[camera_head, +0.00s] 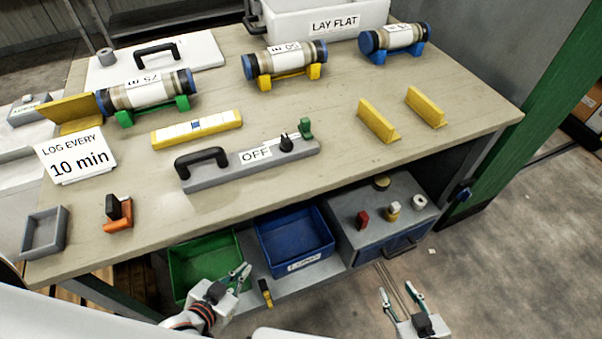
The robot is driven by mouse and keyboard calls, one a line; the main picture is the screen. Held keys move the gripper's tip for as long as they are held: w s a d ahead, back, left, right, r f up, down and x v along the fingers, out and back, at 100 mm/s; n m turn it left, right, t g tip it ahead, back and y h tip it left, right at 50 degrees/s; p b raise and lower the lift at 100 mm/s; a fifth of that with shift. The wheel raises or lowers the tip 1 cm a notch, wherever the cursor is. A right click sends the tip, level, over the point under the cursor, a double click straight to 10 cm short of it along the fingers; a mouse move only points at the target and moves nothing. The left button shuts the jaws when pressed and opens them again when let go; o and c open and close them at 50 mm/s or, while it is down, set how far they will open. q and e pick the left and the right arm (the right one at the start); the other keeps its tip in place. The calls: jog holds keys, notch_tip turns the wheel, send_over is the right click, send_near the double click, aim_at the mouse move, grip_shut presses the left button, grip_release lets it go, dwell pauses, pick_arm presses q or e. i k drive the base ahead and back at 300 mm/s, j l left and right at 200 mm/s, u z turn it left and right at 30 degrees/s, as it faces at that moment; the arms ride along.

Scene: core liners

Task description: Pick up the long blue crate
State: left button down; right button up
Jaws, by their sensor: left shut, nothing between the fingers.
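A blue crate (297,266) with a white label on its front stands on the shelf below the workbench, and its inside looks empty. It sits between a green crate (180,290) and a grey cabinet. My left gripper (241,270) is shut and empty, in front of the green crate's right part and to the left of the blue crate. My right gripper (397,290) is open and empty, over the floor to the right of the blue crate and in front of the cabinet.
The grey cabinet (362,243) carries small items and has a front handle. The workbench top (330,180) overhangs the shelf.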

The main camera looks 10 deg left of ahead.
aim_at(292, 238)
jog(key=i+l+u, duration=0.1)
jog(key=l, duration=0.3)
jog(key=i+l+u, duration=0.1)
jog(key=l, duration=0.3)
jog(key=i+l+u, duration=0.1)
jog(key=l, duration=0.35)
jog(key=i+l, duration=0.2)
jog(key=l, duration=0.25)
jog(key=i+l+u, duration=0.15)
jog(key=l, duration=0.25)
